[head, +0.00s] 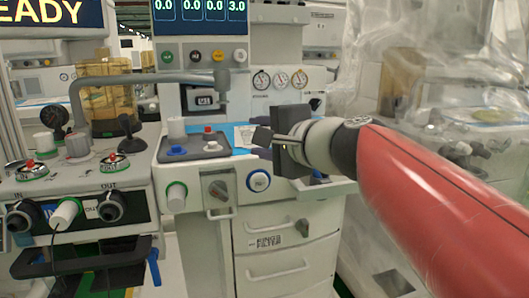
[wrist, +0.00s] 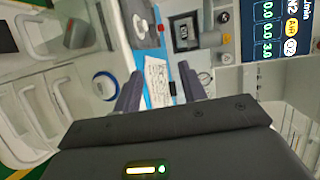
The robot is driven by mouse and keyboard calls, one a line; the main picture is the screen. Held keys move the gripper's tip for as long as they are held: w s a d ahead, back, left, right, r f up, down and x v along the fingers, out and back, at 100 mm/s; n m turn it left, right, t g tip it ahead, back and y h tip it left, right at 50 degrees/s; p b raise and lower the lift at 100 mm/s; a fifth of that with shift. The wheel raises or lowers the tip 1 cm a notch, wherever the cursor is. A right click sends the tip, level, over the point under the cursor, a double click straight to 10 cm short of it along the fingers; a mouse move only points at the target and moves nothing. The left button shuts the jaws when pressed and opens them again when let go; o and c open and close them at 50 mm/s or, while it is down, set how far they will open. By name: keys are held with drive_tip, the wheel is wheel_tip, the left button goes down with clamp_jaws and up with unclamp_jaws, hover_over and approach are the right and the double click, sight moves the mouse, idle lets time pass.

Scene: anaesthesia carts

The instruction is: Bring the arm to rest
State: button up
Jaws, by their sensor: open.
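My gripper (head: 262,140) is at the end of my red arm, which reaches in from the right in the head view. It is in front of the middle cart (head: 290,230), at the height of its small work shelf. In the wrist view the two dark fingers of my gripper (wrist: 160,90) stand apart with nothing between them. Beyond them a white printed card (wrist: 157,80) lies on a blue strip. In the head view the gripper body hides part of the shelf.
A grey tray (head: 190,148) with small knobs is left of my gripper. A bent grey pipe (head: 140,80) crosses the left cart (head: 130,185). Pressure gauges (head: 281,80) sit behind. Clear plastic sheeting (head: 440,60) hangs on the right, behind my arm.

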drive_tip(key=s+d+f+n+g+h+p, duration=0.2)
drive_tip(key=s+d+f+n+g+h, duration=0.1)
drive_tip(key=s+d+f, duration=0.5)
drive_tip(key=s+d+f+n+g+h+p, duration=0.2)
drive_tip(key=s+d+f+n+g+h, duration=0.2)
drive_tip(key=s+f, duration=0.8)
drive_tip(key=d+f+n+h, duration=0.2)
drive_tip(key=d+f+n, duration=0.1)
drive_tip(key=n, duration=0.1)
drive_tip(key=shift+s+d+h, duration=0.3)
drive_tip(key=shift+d, duration=0.1)
idle(0.4)
